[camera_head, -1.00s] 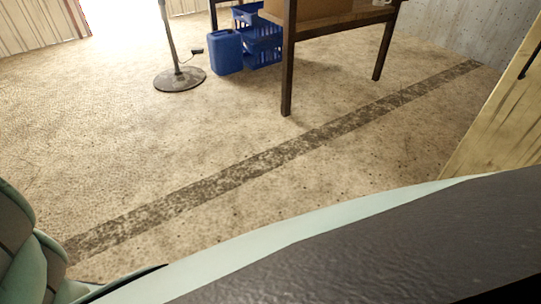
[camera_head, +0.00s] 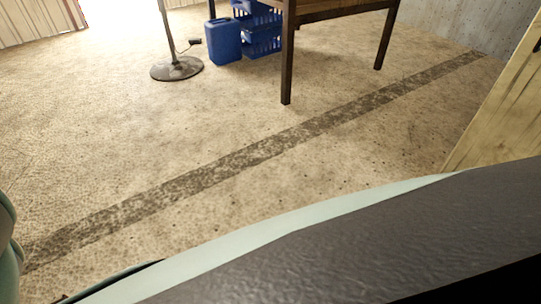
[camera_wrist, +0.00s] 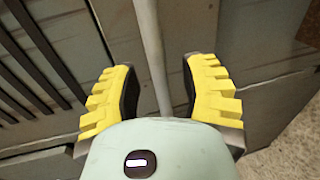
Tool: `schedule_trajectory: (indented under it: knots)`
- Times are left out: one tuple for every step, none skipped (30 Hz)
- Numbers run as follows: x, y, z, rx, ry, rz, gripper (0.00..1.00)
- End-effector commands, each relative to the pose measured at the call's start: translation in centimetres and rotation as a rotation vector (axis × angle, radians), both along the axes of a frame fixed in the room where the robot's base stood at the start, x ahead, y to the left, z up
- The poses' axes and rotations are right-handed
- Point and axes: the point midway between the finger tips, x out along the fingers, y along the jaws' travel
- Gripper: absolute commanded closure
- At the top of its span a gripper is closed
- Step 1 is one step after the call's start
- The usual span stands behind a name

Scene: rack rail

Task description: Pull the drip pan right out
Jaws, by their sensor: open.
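My gripper (camera_wrist: 160,64) shows in the wrist view with its two yellow ridged fingers spread apart. A pale grey round bar (camera_wrist: 150,40) runs from the top edge down between the fingers towards the palm. I cannot tell whether either finger touches it. Behind it are grey-brown panels (camera_wrist: 250,45) with seams. I cannot make out the drip pan for certain in either view, nor tell whether the bar belongs to it. My gripper does not show in the head view.
Dark slats (camera_wrist: 35,55) lie at the wrist view's left. The head view shows open floor, a wooden table (camera_head: 287,60), a blue canister (camera_head: 223,40), blue crates (camera_head: 262,42), a stand with a round base (camera_head: 176,68), and a pale wooden board (camera_head: 500,110) at right.

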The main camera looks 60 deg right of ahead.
Motion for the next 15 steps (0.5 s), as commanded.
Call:
schedule_trajectory:
  knots:
    - [0.05, 0.27, -0.14, 0.001, -0.001, 0.002, 0.57]
    - [0.07, 0.33, -0.12, 0.000, -0.001, 0.002, 0.57]
    - [0.08, 0.38, -0.11, 0.000, -0.001, 0.002, 0.57]
    - [0.08, 0.41, -0.10, 0.000, -0.001, 0.002, 0.57]
    - [0.09, 0.42, -0.09, 0.000, -0.001, 0.002, 0.57]
    - [0.09, 0.43, -0.06, 0.000, -0.001, 0.002, 0.57]
    - [0.08, 0.42, -0.06, -0.001, 0.000, 0.002, 0.57]
    - [0.07, 0.41, -0.05, -0.001, 0.001, 0.002, 0.57]
    - [0.07, 0.40, -0.05, -0.001, 0.001, 0.002, 0.57]
    - [0.07, 0.40, -0.06, -0.001, 0.001, 0.002, 0.57]
    - [0.07, 0.40, -0.05, -0.001, 0.001, 0.002, 0.51]
    - [0.06, 0.39, -0.06, -0.001, 0.001, 0.002, 0.55]
    - [0.07, 0.39, -0.05, 0.000, 0.000, 0.002, 0.58]
    - [0.06, 0.39, -0.06, 0.000, 0.000, 0.002, 0.62]
    - [0.07, 0.39, -0.06, 0.000, 0.000, 0.002, 0.66]
